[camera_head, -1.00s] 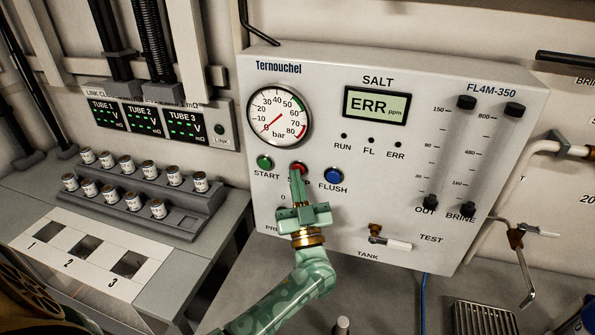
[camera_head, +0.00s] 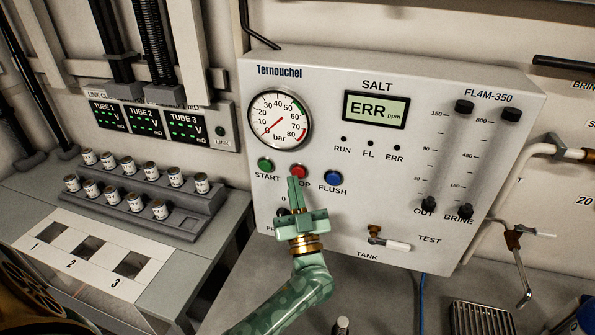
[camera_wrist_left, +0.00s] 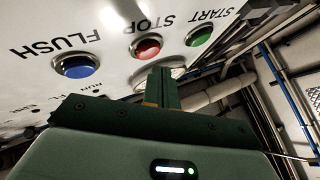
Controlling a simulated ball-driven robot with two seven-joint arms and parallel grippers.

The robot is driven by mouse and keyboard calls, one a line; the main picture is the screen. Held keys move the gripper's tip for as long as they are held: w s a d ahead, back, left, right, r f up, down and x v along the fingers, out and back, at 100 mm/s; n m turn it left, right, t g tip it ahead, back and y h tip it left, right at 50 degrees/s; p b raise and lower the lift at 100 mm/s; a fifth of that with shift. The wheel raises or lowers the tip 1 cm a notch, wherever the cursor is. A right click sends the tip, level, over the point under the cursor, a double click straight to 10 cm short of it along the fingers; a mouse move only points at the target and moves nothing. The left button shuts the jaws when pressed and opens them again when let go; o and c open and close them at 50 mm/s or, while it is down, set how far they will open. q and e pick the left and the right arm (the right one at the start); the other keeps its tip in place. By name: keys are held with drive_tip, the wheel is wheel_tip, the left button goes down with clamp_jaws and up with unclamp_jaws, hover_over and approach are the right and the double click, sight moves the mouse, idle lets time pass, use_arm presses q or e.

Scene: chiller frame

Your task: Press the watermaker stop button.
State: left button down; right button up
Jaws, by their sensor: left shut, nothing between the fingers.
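The red stop button (camera_head: 298,170) sits on the white watermaker panel (camera_head: 420,90), between the green start button (camera_head: 265,165) and the blue flush button (camera_head: 333,177). My left gripper (camera_head: 295,182) is shut and empty, its fingertips just below the red button in the head view and covering part of the STOP label. In the left wrist view the red button (camera_wrist_left: 148,47) shows whole beyond the fingertips (camera_wrist_left: 160,72), with a small gap in the picture; contact cannot be seen. My right gripper is not in view.
A pressure gauge (camera_head: 280,118) and an ERR display (camera_head: 375,108) are above the buttons. A tank valve (camera_head: 388,241) is at lower right of my left gripper. A rack of small canisters (camera_head: 180,212) stands on the left bench.

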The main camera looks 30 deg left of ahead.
use_arm(q)
drive_tip(key=shift+s+d+p, duration=0.2)
drive_tip(key=shift+s+p, duration=0.25)
drive_tip(key=shift+s, duration=0.35)
drive_tip(key=shift+s+d+p, duration=0.2)
drive_tip(key=shift+s+p, duration=0.25)
drive_tip(key=shift+s, duration=0.4)
drive_tip(key=shift+s+d+p, duration=0.2)
drive_tip(key=shift+s+p, duration=0.25)
drive_tip(key=shift+s, duration=0.35)
